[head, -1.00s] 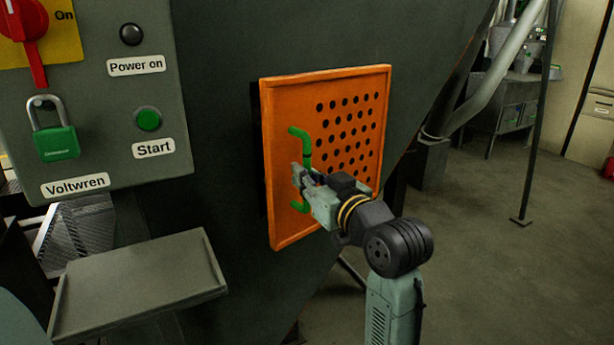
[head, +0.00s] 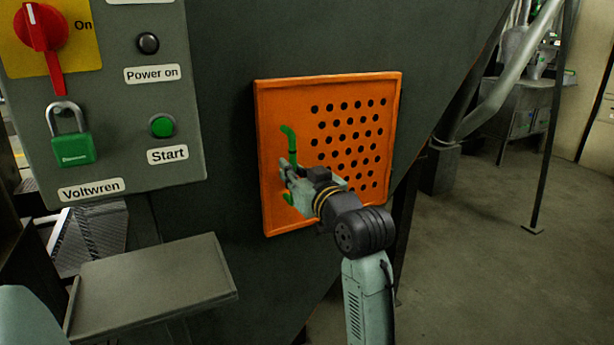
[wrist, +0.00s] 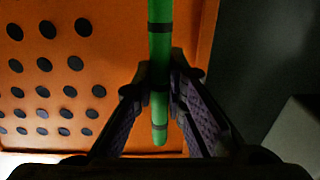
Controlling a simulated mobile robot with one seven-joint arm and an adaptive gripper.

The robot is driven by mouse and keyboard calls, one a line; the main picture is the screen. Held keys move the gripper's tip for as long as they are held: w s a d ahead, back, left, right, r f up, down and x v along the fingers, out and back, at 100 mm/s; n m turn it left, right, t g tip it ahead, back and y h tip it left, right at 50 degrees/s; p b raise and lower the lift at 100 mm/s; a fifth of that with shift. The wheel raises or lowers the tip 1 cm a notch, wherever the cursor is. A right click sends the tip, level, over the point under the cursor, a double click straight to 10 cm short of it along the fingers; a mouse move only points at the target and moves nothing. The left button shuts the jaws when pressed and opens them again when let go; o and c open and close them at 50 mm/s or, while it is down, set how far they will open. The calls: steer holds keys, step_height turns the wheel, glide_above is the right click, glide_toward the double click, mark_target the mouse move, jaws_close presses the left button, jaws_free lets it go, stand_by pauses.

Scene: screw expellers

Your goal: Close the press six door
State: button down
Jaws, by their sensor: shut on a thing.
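The orange door (head: 350,105) with rows of round dark holes sits on the sloping dark press body in the head view. It lies close to the press wall, with no clear gap showing at its left edge. Its green handle (head: 291,140) runs upright along the left side. My gripper (head: 287,174) is shut on the handle's lower half. In the wrist view both fingers (wrist: 160,88) press on the green handle (wrist: 159,45) from either side, with the orange door (wrist: 100,60) behind. The lower part of the handle is partly hidden by my gripper in the head view.
A grey control panel (head: 110,120) with a red switch, a green padlock (head: 73,148) and a green start button (head: 162,126) is at left. A grey tray (head: 150,290) juts out below it. Open floor (head: 470,270) lies at right, with a metal post (head: 550,130).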

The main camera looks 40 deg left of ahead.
steer(key=shift+a+r, duration=0.1)
steer(key=c, duration=2.1)
jaws_free()
steer(key=shift+o, duration=1.4)
steer(key=shift+a, duration=0.2)
steer(key=shift+o, duration=1.1)
steer(key=shift+d, duration=0.1)
steer(key=v, duration=1.2)
